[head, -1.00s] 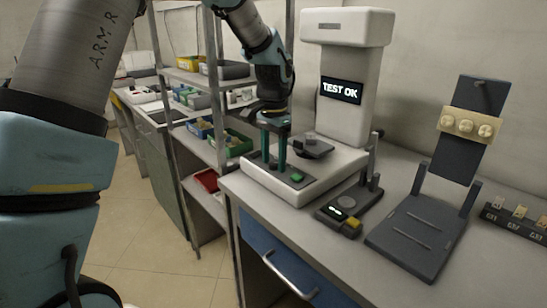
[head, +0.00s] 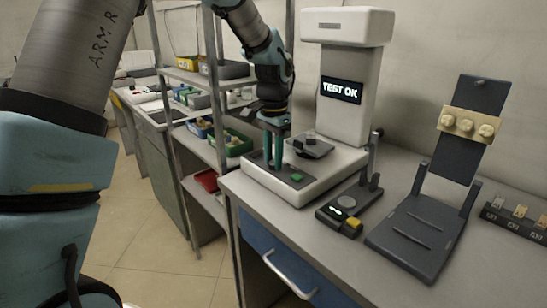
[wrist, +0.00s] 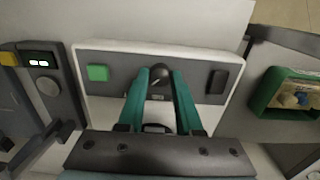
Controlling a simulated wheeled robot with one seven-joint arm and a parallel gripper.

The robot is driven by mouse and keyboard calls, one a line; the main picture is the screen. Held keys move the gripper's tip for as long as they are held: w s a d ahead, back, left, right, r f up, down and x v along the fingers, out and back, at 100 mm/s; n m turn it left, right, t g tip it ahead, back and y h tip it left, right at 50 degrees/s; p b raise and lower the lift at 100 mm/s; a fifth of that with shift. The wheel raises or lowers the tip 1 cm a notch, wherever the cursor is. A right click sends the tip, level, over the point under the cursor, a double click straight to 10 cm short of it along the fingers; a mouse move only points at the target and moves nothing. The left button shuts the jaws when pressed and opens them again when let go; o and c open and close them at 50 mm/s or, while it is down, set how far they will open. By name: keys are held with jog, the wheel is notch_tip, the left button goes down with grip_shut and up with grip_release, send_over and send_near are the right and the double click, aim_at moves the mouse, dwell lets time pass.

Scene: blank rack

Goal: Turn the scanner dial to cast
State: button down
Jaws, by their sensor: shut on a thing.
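The scanner (head: 345,115) is a white column machine on a white base, with a screen (head: 341,91) reading "TEST OK". On its base is a dark panel with a green button (head: 297,177), which also shows in the wrist view (wrist: 97,73). A round dark dial (wrist: 158,77) sits in the middle of the panel in the wrist view. My gripper (head: 273,166), with teal fingers, reaches straight down to the panel. In the wrist view its fingertips (wrist: 160,75) are shut around the dial, one on each side. The dial's labels cannot be read.
A small device with a display and yellow button (head: 342,215) stands right of the scanner base. A dark stand with round beige pieces (head: 466,124) is farther right. A shelf rack with bins (head: 232,143) is on the left, close to my arm.

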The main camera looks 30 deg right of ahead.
jog(key=n+p, duration=0.1)
jog(key=n, duration=0.3)
jog(key=shift+r+n+p, duration=0.1)
jog(key=shift+n+p, duration=0.2)
jog(key=n+p, duration=0.1)
jog(key=n, duration=0.3)
jog(key=shift+n, duration=0.3)
jog(key=n+p, duration=0.2)
jog(key=n, duration=0.2)
jog(key=shift+n, duration=0.3)
jog(key=shift+n+p, duration=1.05)
jog(key=shift+n, duration=1.05)
jog(key=c, duration=0.6)
grip_release()
